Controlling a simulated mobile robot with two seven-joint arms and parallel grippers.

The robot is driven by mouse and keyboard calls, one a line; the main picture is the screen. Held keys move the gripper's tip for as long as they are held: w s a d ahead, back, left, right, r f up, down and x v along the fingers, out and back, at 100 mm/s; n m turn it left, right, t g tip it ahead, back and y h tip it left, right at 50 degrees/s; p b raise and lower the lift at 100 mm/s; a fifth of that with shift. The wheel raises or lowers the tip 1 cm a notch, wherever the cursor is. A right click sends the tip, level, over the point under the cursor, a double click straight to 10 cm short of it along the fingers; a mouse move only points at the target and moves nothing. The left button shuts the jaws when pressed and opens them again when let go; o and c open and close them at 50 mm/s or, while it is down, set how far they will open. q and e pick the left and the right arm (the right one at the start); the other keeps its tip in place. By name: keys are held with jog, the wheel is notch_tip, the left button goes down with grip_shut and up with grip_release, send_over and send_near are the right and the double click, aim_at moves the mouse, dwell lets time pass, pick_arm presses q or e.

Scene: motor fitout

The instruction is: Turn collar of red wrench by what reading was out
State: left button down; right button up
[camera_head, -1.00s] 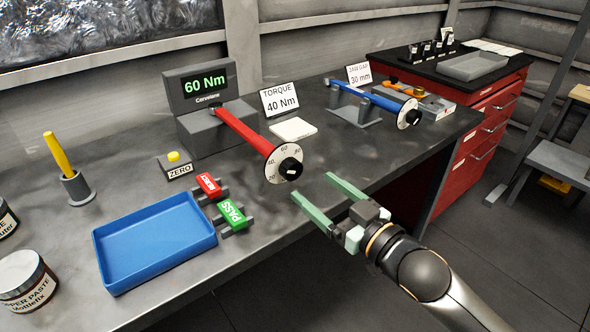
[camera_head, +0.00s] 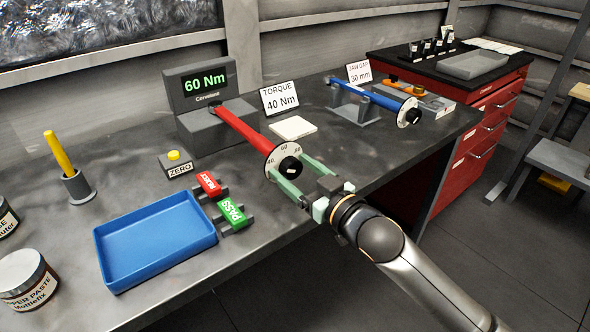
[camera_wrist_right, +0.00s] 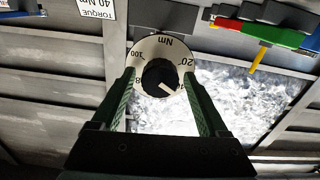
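The red wrench (camera_head: 243,130) runs from the grey tester (camera_head: 200,110), whose green display reads 60 Nm, towards the bench's front edge. Its end carries a white numbered dial with a black collar knob (camera_head: 289,168), also seen in the right wrist view (camera_wrist_right: 158,75). The knob has a white pointer mark. A card (camera_head: 280,98) reads TORQUE 40 Nm. My right gripper (camera_head: 298,174) is open, its green fingers on either side of the knob. In the right wrist view (camera_wrist_right: 159,76) gaps show between fingers and knob. My left gripper is out of view.
A blue wrench (camera_head: 375,96) lies on a stand at the right, by a JAW GAP 30 mm card. Open floor lies before the bench.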

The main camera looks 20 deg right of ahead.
grip_shut()
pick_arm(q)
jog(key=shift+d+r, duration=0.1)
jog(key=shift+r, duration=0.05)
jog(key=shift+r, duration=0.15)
pick_arm(e)
jog(key=shift+n+p, duration=0.5)
jog(key=shift+r+n+p, duration=0.1)
jog(key=shift+n+p, duration=0.75)
jog(key=shift+n, duration=0.15)
jog(key=n+p, duration=0.1)
jog(key=n, duration=0.1)
jog(key=shift+n+p, duration=0.4)
jog(key=n+p, duration=0.1)
jog(key=n, duration=0.2)
jog(key=shift+p, duration=0.35)
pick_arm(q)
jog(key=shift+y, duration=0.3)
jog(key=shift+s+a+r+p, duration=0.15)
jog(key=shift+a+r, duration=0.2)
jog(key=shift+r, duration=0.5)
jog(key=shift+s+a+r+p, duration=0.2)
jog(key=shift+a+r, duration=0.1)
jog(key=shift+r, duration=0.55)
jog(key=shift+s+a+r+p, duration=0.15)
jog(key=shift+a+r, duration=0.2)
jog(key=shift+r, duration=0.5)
pick_arm(e)
jog(key=shift+f+n, duration=0.2)
jog(key=shift+n, duration=1.3)
